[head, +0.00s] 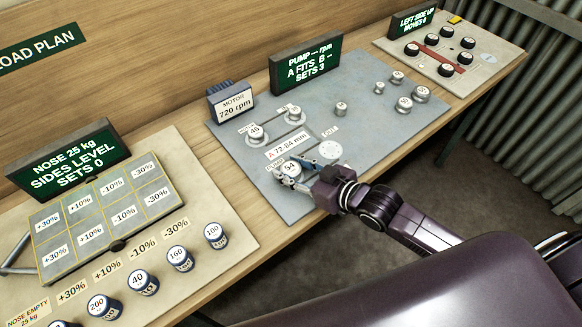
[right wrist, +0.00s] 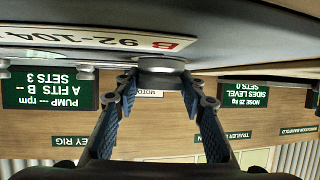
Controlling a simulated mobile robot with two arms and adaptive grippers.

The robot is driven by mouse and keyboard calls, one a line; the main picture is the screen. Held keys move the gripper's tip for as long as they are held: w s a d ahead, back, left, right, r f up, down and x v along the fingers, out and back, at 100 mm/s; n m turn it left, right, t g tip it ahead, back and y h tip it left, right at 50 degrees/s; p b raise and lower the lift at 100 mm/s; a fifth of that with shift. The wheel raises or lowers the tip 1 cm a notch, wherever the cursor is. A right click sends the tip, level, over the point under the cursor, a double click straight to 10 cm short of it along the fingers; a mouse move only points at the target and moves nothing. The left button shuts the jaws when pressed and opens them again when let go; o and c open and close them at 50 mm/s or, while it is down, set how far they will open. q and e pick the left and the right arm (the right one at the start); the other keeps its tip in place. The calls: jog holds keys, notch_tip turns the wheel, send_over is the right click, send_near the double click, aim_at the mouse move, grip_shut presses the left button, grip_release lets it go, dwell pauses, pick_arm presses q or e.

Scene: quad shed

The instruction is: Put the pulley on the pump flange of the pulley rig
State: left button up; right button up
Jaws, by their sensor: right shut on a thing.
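The pulley rig is a grey board (head: 330,79) on the bench. My right gripper (head: 296,172) is at its front edge, shut on a pulley marked 54 (head: 289,167). In the right wrist view the pulley (right wrist: 162,64) sits between the fingertips of the right gripper (right wrist: 163,80), close to the grey board. The pulley is beside the PUMP label, at the pump position. The pump flange is hidden under the pulley and fingers, so I cannot tell whether the pulley is seated. My left gripper is not in view.
A pulley marked 46 (head: 256,134) and another pulley (head: 295,115) stand near the motor box (head: 231,101). A pale disc (head: 330,150) is just right of my gripper. Several loose pulleys stand at the board's right. A weight board (head: 226,262) lies at left.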

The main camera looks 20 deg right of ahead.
jog(key=o, duration=1.3)
jog(key=shift+f, duration=0.1)
jog(key=shift+r, duration=0.2)
jog(key=shift+s+d, duration=0.2)
jog(key=shift+s, duration=0.1)
jog(key=v, duration=0.9)
jog(key=shift+b, duration=0.3)
jog(key=shift+v, duration=1.15)
jog(key=shift+w, duration=0.1)
